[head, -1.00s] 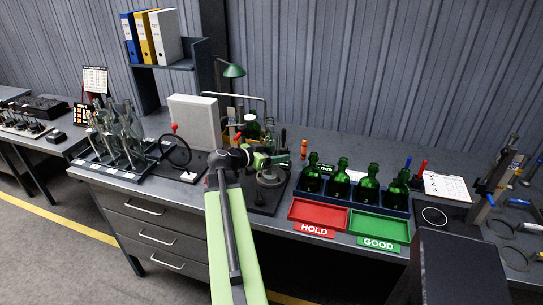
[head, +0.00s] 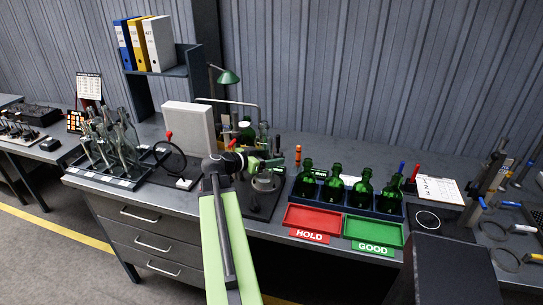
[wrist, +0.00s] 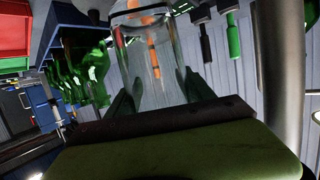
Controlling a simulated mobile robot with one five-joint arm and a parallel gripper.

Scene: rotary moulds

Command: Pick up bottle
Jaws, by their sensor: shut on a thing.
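My gripper (head: 268,163) reaches over the dark stand at the middle of the bench. In the wrist view my gripper (wrist: 150,100) is shut on a clear glass bottle (wrist: 148,65), with a dark green finger on each side of it. Orange shows through the glass.
A red HOLD tray (head: 312,231) and a green GOOD tray (head: 347,231) lie in front of the rack. A crate of clear bottles (head: 122,182) stands at the left. A metal post (wrist: 284,60) rises close to my gripper. A clipboard (head: 440,190) lies at the right.

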